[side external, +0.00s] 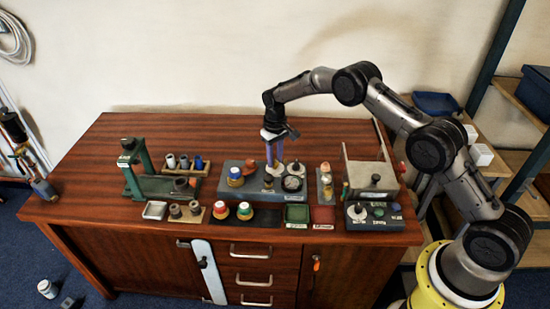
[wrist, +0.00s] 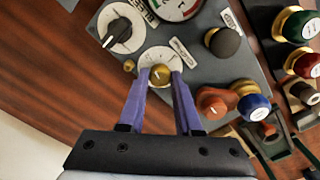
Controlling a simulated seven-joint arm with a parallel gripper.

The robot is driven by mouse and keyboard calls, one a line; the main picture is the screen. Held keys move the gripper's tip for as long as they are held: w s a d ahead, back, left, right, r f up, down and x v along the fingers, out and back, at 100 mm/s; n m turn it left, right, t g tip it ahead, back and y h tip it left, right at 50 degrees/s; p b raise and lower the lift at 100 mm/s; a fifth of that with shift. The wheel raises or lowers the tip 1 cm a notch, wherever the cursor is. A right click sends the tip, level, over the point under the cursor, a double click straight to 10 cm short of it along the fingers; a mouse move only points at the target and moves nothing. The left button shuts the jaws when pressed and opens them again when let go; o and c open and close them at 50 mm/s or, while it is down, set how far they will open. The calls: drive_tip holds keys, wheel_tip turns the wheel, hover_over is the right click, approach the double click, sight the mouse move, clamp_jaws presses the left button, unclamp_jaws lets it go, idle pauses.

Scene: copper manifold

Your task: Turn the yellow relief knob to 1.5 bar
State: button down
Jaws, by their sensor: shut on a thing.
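The yellow relief knob (wrist: 159,76) is a small brass-yellow knob with a pale pointer mark, on a round white dial (wrist: 160,54) in the wrist view. My gripper (wrist: 160,73) has purple fingers, one on each side of the knob, and is shut on it. In the side view my gripper (side external: 272,166) points down onto the grey manifold block (side external: 236,192) near the middle of the bench. The knob is too small and hidden to make out there. The dial's numbers are too small to read.
A black knob (wrist: 119,31) on a white dial and a round gauge (wrist: 178,4) are close by. A dark knob (wrist: 224,41), an orange-brown handle (wrist: 216,100) and a blue-topped fitting (wrist: 253,106) stand to the right. A green press frame (side external: 136,170) stands at the bench's left.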

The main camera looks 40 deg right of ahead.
sight(275, 161)
drive_tip(key=n, duration=0.6)
drive_tip(key=shift+r+n, duration=0.1)
drive_tip(key=shift+n, duration=0.2)
drive_tip(key=n, duration=0.4)
drive_tip(key=shift+n, duration=0.4)
drive_tip(key=c, duration=0.6)
unclamp_jaws()
wheel_tip(275, 161, up, 14)
